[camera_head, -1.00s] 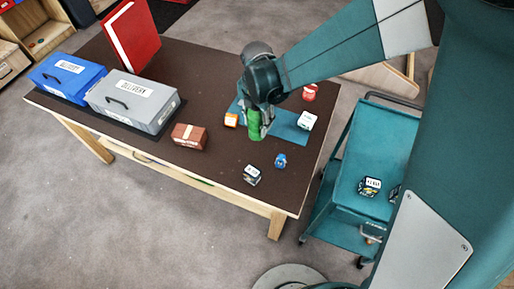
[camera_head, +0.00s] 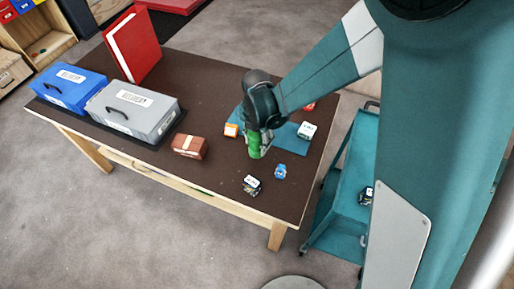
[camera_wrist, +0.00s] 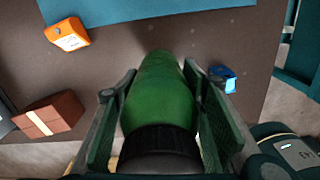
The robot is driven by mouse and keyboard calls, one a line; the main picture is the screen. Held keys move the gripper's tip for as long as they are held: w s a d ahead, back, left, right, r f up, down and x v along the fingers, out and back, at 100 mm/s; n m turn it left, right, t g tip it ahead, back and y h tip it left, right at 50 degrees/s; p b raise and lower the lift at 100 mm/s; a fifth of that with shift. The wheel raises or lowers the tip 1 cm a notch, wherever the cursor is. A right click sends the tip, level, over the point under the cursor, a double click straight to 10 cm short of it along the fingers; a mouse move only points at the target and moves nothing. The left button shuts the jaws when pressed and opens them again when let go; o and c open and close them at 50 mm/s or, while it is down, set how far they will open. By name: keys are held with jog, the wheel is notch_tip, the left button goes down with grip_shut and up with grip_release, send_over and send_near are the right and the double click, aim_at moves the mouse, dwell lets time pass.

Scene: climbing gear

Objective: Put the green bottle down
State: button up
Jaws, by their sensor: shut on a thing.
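The green bottle (camera_head: 254,152) is between the fingers of my gripper (camera_head: 255,137), over the front part of the brown table (camera_head: 215,85). In the wrist view, the green bottle (camera_wrist: 161,92) points away from the camera, its dark end near me, with the two finger pads (camera_wrist: 160,130) shut on its sides. I cannot tell whether its far end touches the table. The near edge of the blue mat (camera_head: 285,134) lies just behind it.
An orange box (camera_head: 231,130), a white box (camera_head: 307,131), a blue item (camera_head: 280,171) and a black-and-white item (camera_head: 251,184) stand around the gripper. A brown box (camera_head: 189,146) is to the left. A teal cart (camera_head: 340,190) stands right of the table.

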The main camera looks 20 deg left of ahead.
aim_at(257, 148)
jog(key=shift+f, duration=0.1)
jog(key=shift+f, duration=1.95)
jog(key=shift+f+b, duration=0.2)
jog(key=shift+b, duration=0.1)
jog(key=o, duration=1)
jog(key=shift+r, duration=0.25)
jog(key=shift+r+p, duration=0.5)
jog(key=shift+r, duration=5.45)
